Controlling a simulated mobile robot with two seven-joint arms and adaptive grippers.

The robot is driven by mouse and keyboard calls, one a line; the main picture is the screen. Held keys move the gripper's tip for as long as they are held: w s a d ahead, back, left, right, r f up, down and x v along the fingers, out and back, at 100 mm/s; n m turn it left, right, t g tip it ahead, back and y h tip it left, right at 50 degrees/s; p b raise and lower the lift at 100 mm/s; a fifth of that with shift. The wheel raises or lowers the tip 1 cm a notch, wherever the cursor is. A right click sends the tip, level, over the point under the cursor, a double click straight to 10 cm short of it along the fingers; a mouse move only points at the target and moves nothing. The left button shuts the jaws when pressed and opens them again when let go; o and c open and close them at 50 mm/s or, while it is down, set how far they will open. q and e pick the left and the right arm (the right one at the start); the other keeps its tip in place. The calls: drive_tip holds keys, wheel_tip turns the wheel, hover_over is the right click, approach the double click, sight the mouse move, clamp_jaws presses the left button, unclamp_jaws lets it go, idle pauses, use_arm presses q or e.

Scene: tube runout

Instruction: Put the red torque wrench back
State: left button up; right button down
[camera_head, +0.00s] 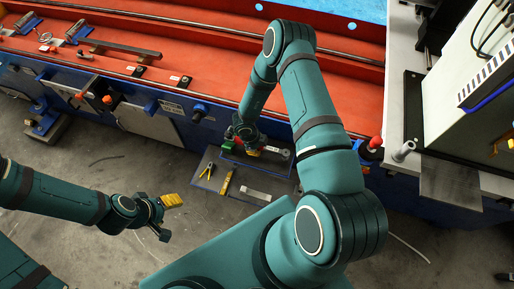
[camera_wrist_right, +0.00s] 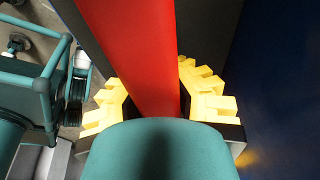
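The red torque wrench (camera_wrist_right: 135,45) shows in the right wrist view as a thick red bar running between my right gripper's yellow fingers (camera_wrist_right: 158,98). Both fingers appear to touch its sides, so the gripper looks shut on it. In the head view my right gripper (camera_head: 245,148) is low over the back of a dark tool tray (camera_head: 219,193), and the wrench is mostly hidden there by the gripper and arm. My left gripper (camera_head: 166,217) is at the lower left, with its fingers apart and nothing between them.
Yellow-handled pliers (camera_head: 207,171), a yellow tool (camera_head: 227,181) and a flat metal bar (camera_head: 256,194) lie on the tray. A grey metal tool (camera_head: 280,152) lies near my right gripper. A blue and red machine (camera_head: 180,105) runs behind.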

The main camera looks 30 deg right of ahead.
drive_tip(key=shift+f+b, duration=0.55)
drive_tip(key=shift+f, duration=0.2)
